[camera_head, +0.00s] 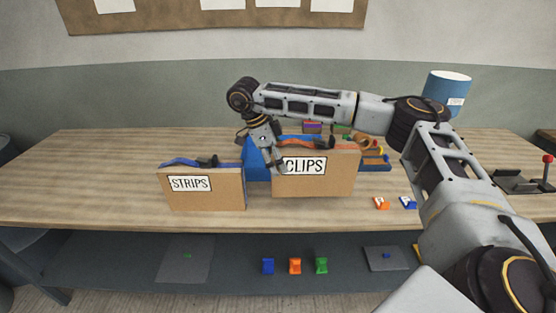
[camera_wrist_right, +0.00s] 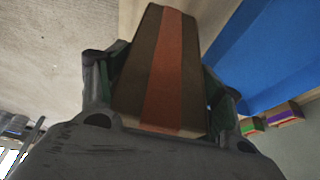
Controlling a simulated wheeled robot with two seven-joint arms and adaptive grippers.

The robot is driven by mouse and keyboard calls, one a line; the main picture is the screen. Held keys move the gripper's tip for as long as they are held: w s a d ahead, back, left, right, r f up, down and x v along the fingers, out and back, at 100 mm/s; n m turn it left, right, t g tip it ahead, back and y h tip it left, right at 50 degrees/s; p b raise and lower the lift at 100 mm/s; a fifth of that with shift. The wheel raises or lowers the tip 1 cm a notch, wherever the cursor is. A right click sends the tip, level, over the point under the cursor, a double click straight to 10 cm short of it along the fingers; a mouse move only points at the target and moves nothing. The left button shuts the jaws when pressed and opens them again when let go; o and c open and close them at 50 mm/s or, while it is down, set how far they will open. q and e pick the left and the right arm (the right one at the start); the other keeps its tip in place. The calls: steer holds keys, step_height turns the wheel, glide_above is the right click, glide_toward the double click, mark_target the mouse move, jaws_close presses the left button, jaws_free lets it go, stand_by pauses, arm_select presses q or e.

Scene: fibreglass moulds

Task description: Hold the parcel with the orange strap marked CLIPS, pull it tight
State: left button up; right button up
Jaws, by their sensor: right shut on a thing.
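The CLIPS parcel (camera_head: 330,181) is a brown cardboard box with a white label, upright on the table. An orange strap (camera_head: 335,144) with a dark buckle runs along its top. My right gripper (camera_head: 277,160) is at the parcel's left end, partly in front of it. In the right wrist view my right gripper (camera_wrist_right: 160,88) has a finger on each side of a brown box with an orange strap (camera_wrist_right: 162,75) down its middle, shut on it. Contact at the far finger is hidden. My left gripper is not in view.
The STRIPS parcel (camera_head: 205,191) with a blue strap stands just left. A blue object (camera_head: 256,165) is behind the gripper. Orange and blue small pieces (camera_head: 381,203) lie to the right. Several coloured clips (camera_head: 294,266) sit on the lower shelf. The table's left end is clear.

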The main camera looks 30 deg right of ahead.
mark_target(278, 178)
steer(key=shift+f+b, duration=1.45)
steer(key=shift+f, duration=1.75)
steer(key=shift+s+a+f, duration=0.1)
steer(key=shift+s+f, duration=0.1)
steer(key=shift+f, duration=0.25)
stand_by(0.5)
steer(key=o, duration=1.5)
steer(key=shift+w, duration=0.15)
steer(key=shift+r, duration=0.1)
steer(key=shift+r, duration=0.15)
steer(key=shift+w+a+r, duration=0.15)
steer(key=shift+w+r, duration=0.05)
steer(key=shift+r, duration=0.45)
steer(key=shift+v, duration=5.1)
steer(key=shift+a, duration=0.1)
